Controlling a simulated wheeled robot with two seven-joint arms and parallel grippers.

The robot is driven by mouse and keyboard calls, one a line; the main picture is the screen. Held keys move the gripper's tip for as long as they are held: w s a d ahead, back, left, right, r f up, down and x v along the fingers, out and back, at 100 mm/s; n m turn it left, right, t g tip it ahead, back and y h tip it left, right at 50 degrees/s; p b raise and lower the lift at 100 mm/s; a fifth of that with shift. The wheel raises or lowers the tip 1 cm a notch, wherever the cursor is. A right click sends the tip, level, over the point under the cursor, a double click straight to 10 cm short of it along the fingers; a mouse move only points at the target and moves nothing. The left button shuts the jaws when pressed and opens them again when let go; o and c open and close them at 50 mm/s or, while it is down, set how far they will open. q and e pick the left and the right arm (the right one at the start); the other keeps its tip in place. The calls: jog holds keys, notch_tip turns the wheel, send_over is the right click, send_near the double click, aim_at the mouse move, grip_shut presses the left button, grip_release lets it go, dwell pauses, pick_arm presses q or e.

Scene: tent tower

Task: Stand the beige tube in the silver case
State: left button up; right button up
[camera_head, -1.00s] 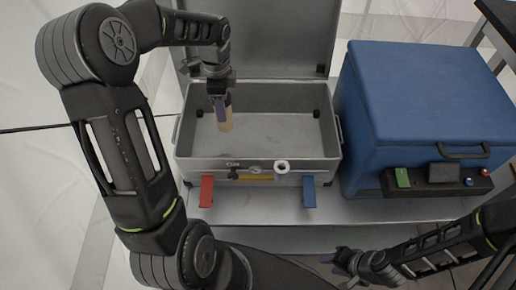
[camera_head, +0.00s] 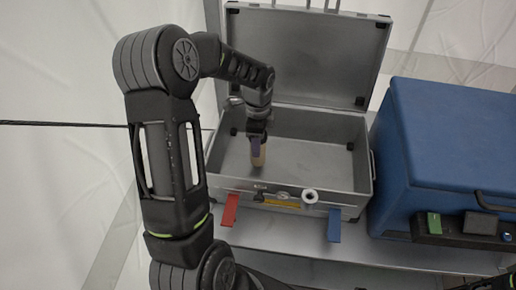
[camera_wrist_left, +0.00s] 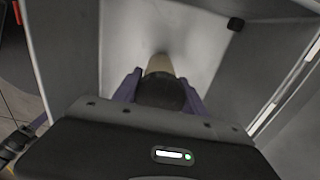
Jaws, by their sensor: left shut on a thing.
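The silver case (camera_head: 224,158) stands open on the table with its lid raised at the back. My left gripper (camera_head: 257,144) is inside the case's left half, pointing down and shut on the beige tube (camera_head: 260,157). The tube is upright, with a dark cap at its top. In the left wrist view the tube (camera_wrist_left: 160,64) shows between the purple fingers of my left gripper (camera_wrist_left: 158,88), over the case's grey floor (camera_wrist_left: 195,28). I cannot tell whether the tube's lower end touches the floor. My right gripper is out of view.
A blue cooler box (camera_head: 440,130) with a control panel stands close to the right of the case. The rest of the case floor is clear.

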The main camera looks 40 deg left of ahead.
pick_arm(q)
jog(key=shift+f, duration=1.65)
jog(key=shift+f+b, duration=0.15)
jog(key=shift+b, duration=0.2)
jog(key=o, duration=1.5)
jog(key=shift+r, duration=0.2)
notch_tip(320, 180, up, 12)
jog(key=shift+f+p, duration=0.1)
jog(key=shift+p, duration=1)
